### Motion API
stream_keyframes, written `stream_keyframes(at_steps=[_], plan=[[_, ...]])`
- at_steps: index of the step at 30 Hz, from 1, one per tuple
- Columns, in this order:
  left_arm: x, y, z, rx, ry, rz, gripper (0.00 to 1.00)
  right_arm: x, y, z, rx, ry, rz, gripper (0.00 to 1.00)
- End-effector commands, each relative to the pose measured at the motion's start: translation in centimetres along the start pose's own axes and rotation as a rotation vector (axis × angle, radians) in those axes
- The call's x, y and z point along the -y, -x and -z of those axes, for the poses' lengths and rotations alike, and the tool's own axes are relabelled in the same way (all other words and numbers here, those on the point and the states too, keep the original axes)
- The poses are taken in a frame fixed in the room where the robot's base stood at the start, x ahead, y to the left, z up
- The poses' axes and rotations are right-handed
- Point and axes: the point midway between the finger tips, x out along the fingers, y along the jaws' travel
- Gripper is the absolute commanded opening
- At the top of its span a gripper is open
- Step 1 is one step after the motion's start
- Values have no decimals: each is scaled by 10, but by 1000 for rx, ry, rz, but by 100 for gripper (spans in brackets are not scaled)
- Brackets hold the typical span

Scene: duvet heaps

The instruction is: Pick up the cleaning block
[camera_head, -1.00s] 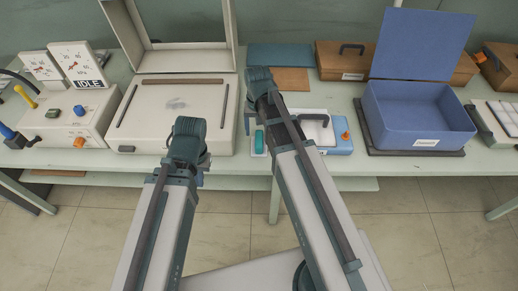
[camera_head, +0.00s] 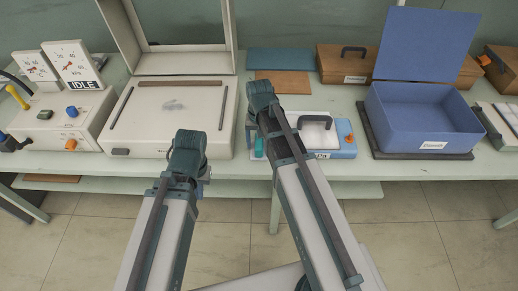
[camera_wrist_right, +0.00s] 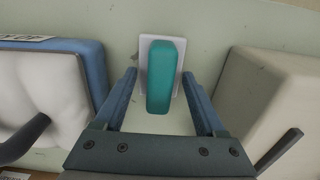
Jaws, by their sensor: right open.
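The cleaning block looks to be the teal, rounded, oblong block (camera_wrist_right: 163,80) on a small white plate (camera_wrist_right: 146,45) on the bench; in the head view only part of the block (camera_head: 259,146) shows beside my right arm. My right gripper (camera_wrist_right: 159,76) is open, with one finger on each side of the block and plate in the right wrist view. Gaps show between fingers and block; their height over it is unclear. In the head view my right gripper (camera_head: 254,118) points down over that spot. My left gripper (camera_head: 188,152) is at the bench's front edge, its fingers hidden.
A blue-and-white case (camera_head: 340,152) with a dark handle is close on one side of the block. A large cream lidded box (camera_head: 170,140) is close on the other. An open blue box (camera_head: 425,125) stands further right. Brown cases (camera_head: 345,65) are behind.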

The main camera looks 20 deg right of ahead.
Motion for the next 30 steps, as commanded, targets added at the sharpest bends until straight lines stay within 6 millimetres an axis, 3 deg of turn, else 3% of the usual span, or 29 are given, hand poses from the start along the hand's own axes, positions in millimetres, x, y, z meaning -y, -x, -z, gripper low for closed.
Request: stream_keyframes(at_steps=[2,13,30], plan=[[0,1,0,0,0,0,0,0,1,0,0,0,0,69],[0,1,0,0,0,0,0,0,1,0,0,0,0,2],[1,8,0,0,0,0,0,-1,8,0,0,0,0,0]])
